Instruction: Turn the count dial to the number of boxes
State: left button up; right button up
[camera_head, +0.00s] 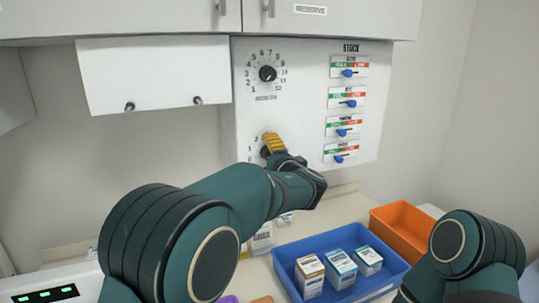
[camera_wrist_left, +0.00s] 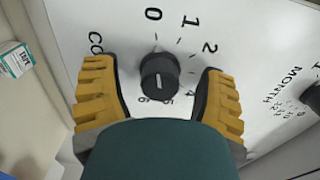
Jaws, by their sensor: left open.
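The count dial (camera_wrist_left: 160,76) is a round black knob on a white panel, ringed by printed numbers including 0, 1, 2, 5 and 6. It has a small pale mark; I cannot tell which number that points to. My left gripper (camera_head: 272,144) hides most of it in the head view. In the left wrist view the yellow-padded fingers (camera_wrist_left: 159,68) are open on either side of the knob, apparently clear of it. A blue tray (camera_head: 312,240) holds three boxes: one tan-topped (camera_head: 309,277), two teal-and-white (camera_head: 341,268) (camera_head: 368,260). My right gripper is out of view.
A second numbered dial (camera_head: 267,73) sits above, with several blue sliders (camera_head: 347,73) at the panel's right. An orange bin (camera_head: 402,228) stands right of the tray. Another box (camera_head: 261,240) is on the counter, partly behind my left arm. My right forearm fills the lower right.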

pick_arm(q)
grip_shut()
dwell(0.4)
jog(key=m, duration=0.3)
jog(key=shift+r+m+p, duration=0.1)
jog(key=shift+m+p, duration=0.25)
jog(key=shift+m, duration=1.45)
